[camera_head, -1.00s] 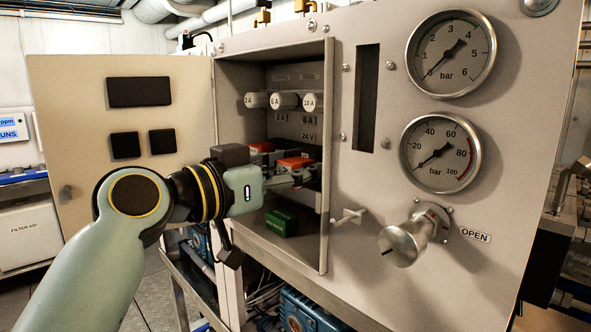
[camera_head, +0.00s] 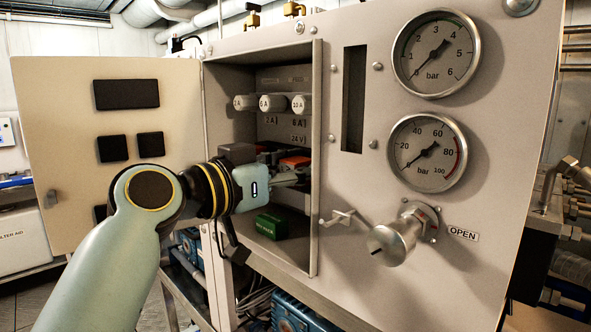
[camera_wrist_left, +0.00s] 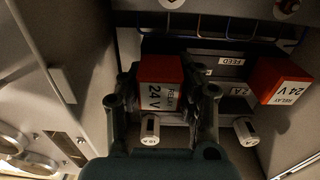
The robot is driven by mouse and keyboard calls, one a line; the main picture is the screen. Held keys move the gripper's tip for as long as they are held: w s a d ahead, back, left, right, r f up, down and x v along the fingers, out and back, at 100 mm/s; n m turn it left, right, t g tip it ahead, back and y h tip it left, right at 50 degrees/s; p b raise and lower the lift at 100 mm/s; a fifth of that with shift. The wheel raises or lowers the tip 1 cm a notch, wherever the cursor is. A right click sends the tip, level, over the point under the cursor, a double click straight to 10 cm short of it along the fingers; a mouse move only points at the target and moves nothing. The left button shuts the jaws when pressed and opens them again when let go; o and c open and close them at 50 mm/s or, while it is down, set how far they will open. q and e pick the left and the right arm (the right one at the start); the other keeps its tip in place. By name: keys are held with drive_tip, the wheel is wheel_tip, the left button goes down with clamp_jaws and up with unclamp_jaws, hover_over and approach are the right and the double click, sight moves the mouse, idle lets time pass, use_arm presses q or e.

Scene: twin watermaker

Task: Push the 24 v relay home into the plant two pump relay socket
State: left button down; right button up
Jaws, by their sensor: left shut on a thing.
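The held 24 V relay (camera_wrist_left: 160,84), a red block with a white label, sits between the fingers of my left gripper (camera_wrist_left: 163,100) in the left wrist view. In the head view its red top (camera_head: 295,162) shows inside the open cabinet, beside my left gripper (camera_head: 302,178). The gripper is shut on it. A second red 24 V relay (camera_wrist_left: 280,82) stands to the right in the wrist view, apart from the gripper. The socket under the held relay is hidden, so I cannot tell how deep the relay sits. My right gripper is not in view.
The cabinet's right wall (camera_head: 316,160) stands close to the fingertips. White fuse caps (camera_head: 272,103) line the back above. A green block (camera_head: 272,225) lies on the cabinet floor. The open door (camera_head: 110,190) is behind my arm. A valve knob (camera_head: 392,243) projects at right.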

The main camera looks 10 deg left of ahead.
use_arm(q)
drive_tip(key=shift+w+d, duration=0.1)
drive_tip(key=shift+w, duration=0.05)
drive_tip(key=c, duration=1)
unclamp_jaws()
drive_tip(key=shift+o, duration=0.7)
drive_tip(key=v, duration=1.2)
drive_tip(key=shift+d, duration=0.1)
